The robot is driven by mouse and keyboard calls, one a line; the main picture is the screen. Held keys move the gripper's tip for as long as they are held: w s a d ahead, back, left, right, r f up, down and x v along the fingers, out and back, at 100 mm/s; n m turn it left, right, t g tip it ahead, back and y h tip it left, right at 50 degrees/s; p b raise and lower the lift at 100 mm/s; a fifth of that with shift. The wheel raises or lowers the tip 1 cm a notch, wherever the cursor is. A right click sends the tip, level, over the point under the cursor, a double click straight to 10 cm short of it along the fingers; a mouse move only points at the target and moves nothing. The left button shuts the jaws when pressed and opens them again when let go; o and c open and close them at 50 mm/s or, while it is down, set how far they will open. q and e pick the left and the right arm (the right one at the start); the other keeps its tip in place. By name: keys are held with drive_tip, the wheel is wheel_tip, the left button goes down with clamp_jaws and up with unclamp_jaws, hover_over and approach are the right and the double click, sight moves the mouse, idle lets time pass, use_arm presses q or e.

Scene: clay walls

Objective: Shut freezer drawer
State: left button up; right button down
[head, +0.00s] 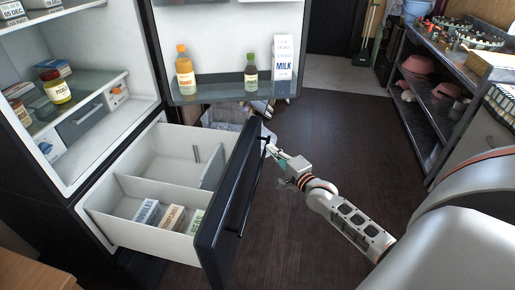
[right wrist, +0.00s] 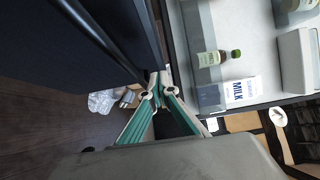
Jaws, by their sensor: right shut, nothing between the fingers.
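The freezer drawer (head: 180,149) is pulled out below the fridge, with a white inside and a dark front panel (head: 219,218). A long dark bar handle (head: 247,196) runs along the front; a dark bar, likely the handle, also crosses the right wrist view (right wrist: 98,38). My right gripper (head: 270,148) is shut and empty, its fingertips close to the handle's far end. In the right wrist view its green-sided fingers (right wrist: 157,82) meet beside the dark drawer front. I cannot tell whether they touch it. My left gripper is not in view.
The fridge door stands open above the drawer, with a milk carton (head: 284,59) and bottles on its shelf (head: 212,91). Several boxes (head: 172,217) lie in the drawer's near compartment. A metal shelf unit (head: 441,92) stands at right. Wooden floor (head: 330,130) is clear between.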

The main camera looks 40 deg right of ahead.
sight(253, 140)
drive_tip(key=w, duration=0.1)
drive_tip(key=w+a, duration=0.1)
drive_tip(key=w, duration=0.1)
drive_tip(key=shift+w+a+f+b, duration=0.15)
drive_tip(key=shift+w+a+b, duration=0.05)
drive_tip(key=shift+a+b, duration=0.15)
drive_tip(key=shift+w+a, duration=0.45)
drive_tip(key=shift+w, duration=0.1)
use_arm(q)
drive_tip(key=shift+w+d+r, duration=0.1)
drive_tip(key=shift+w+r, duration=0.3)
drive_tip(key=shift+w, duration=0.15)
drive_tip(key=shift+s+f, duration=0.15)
use_arm(e)
drive_tip(key=shift+a+r, duration=0.1)
drive_tip(key=shift+r, duration=0.1)
